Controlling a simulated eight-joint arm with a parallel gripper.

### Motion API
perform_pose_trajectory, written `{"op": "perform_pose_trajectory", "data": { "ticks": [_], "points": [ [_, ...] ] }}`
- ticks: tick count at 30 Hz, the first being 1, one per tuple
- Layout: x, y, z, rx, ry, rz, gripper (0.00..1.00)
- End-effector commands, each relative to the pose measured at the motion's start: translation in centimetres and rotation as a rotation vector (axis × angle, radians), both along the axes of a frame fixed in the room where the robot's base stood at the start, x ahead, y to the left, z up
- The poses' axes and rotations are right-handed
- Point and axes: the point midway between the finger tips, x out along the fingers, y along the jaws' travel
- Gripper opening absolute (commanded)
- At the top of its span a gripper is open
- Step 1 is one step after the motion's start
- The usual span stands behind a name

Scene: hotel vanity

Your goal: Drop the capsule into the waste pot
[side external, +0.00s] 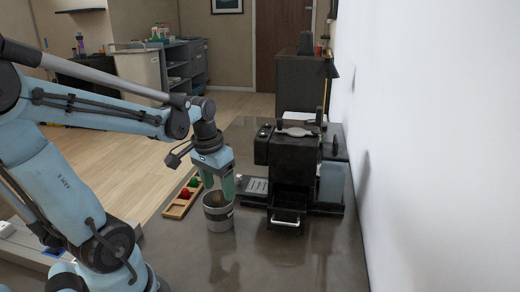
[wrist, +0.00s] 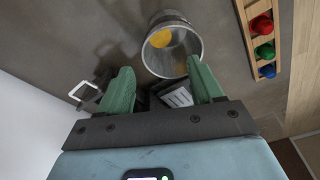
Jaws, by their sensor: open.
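The waste pot (side external: 218,218) is a grey metal cup standing on the dark counter; it also shows in the wrist view (wrist: 198,38). A yellow-orange round thing, which looks like the capsule (wrist: 161,38), lies inside the pot against its inner wall. My gripper (side external: 218,186) is just above the pot in the side view. Its green fingers are spread apart in the wrist view (wrist: 160,67), with nothing between them. The side view does not show the capsule clearly inside the pot.
A wooden tray (side external: 177,210) beside the pot holds a red capsule (wrist: 262,25), a green capsule (wrist: 265,51) and a blue capsule (wrist: 267,71). A black coffee machine (side external: 288,160) stands right of the pot, near the white wall. The front counter is clear.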

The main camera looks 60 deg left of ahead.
Motion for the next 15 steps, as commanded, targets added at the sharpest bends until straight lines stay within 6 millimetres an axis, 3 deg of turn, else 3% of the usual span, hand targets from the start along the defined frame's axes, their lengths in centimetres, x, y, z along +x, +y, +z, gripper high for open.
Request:
{"op": "perform_pose_trajectory", "data": {
  "ticks": [15],
  "points": [
    [-1.1,-0.3,7.1,0.0,0.0,0.0,0.66]
  ]
}}
